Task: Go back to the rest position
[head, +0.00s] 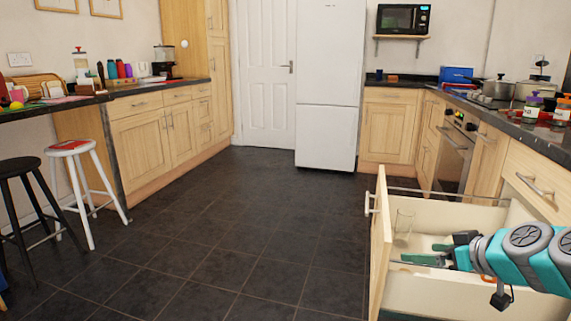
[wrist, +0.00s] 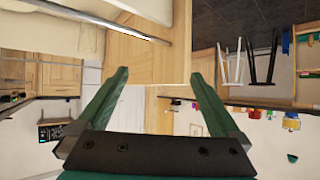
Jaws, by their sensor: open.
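My gripper (head: 432,254) is at the end of my teal and grey arm, over the open drawer (head: 381,250) at the lower right of the head view. In the wrist view my gripper (wrist: 159,76) shows its two green fingers spread apart, with nothing held between them. A clear glass (head: 404,224) stands in the drawer, just left of and beyond the gripper. Part of the drawer's inside is hidden by my arm.
The right counter (head: 500,115) holds pots and jars above the oven (head: 456,150). A white stool (head: 88,180) and a black stool (head: 35,210) stand at left. The dark tiled floor (head: 240,210) is clear in the middle. A fridge (head: 328,90) stands at the back.

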